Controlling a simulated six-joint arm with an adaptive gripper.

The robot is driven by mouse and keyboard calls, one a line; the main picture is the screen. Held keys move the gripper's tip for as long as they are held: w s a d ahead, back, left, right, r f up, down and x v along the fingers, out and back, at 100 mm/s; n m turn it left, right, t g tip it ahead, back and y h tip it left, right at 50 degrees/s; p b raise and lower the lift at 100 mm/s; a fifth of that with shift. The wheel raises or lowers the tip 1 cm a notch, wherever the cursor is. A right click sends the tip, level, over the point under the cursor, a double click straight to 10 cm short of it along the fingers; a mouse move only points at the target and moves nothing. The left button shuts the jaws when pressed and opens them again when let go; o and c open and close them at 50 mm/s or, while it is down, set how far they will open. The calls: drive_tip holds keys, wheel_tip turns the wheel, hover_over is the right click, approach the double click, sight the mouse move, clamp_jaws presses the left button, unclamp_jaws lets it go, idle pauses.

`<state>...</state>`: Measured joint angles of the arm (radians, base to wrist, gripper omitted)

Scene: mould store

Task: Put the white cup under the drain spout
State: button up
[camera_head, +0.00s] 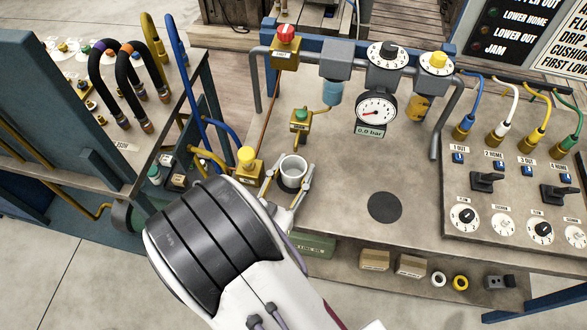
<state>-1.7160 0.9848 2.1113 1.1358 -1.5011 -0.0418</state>
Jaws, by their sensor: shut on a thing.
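The white cup (293,174) is upright, with its open top facing up. It is between the two fingers of my gripper (291,168), which is shut on it, one finger on each side. Whether the cup touches the bench or hangs just above it, I cannot tell. Behind it, a brass valve with a green knob (300,119) is joined by a bent brass pipe (318,112) to a blue filter bowl (333,93). This is probably the drain; its spout opening is too small to make out. The cup is in front of this valve, apart from it.
A brass valve with a yellow knob (247,162) stands close left of the cup. A pressure gauge (377,112) and an amber bowl (418,106) hang at the right. A dark disc (385,207) lies on the bench (345,175), with clear room around it. A connector panel (520,205) is far right.

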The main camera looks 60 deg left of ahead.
drive_tip(key=shift+f, duration=0.15)
drive_tip(key=o, duration=0.7)
drive_tip(key=shift+r, duration=0.2)
drive_tip(key=shift+v, duration=6.05)
drive_tip(key=shift+f, duration=0.1)
drive_tip(key=shift+w, duration=0.1)
